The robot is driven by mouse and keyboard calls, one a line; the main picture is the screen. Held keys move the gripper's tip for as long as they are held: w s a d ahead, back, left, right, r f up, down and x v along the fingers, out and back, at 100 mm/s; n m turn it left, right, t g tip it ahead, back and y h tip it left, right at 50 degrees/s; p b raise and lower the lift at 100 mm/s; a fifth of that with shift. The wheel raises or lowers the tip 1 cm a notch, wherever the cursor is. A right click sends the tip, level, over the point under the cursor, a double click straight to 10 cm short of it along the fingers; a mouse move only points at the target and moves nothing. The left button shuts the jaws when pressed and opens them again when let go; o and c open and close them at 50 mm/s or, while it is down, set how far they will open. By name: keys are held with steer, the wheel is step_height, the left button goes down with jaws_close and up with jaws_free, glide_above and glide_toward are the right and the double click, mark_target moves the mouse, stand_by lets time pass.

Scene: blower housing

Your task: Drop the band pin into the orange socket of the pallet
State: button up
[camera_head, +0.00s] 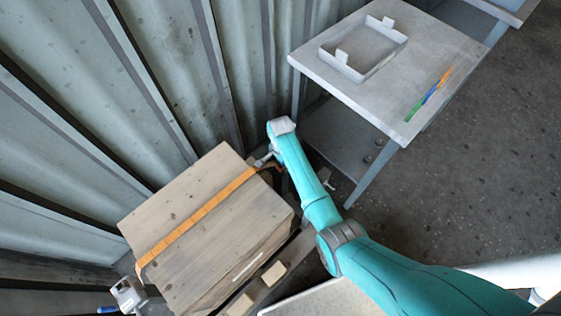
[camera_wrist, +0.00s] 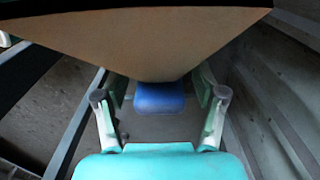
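A wooden crate (camera_head: 205,222) with an orange band (camera_head: 200,215) across its top stands on the pallet (camera_head: 272,273). My gripper (camera_head: 263,160) is at the far right corner of the crate, small and partly hidden by my wrist. In the wrist view my gripper (camera_wrist: 160,92) has its two fingers wide apart. A blue block-like part (camera_wrist: 160,97) shows between them, with gaps visible on both sides. A large brown surface (camera_wrist: 150,40) hangs over it. I cannot make out for sure the band pin or the orange socket.
A grey table (camera_head: 430,50) at the upper right bears a white tray (camera_head: 352,70) and thin coloured sticks (camera_head: 430,93). A grey device with a blue handle (camera_head: 127,294) is at the crate's lower left. A corrugated wall (camera_head: 170,70) runs close behind. The floor (camera_head: 480,170) at right is clear.

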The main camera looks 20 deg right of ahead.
step_height(320, 180, up, 12)
steer(key=shift+f, duration=0.15)
stand_by(0.6)
steer(key=shift+s, duration=0.1)
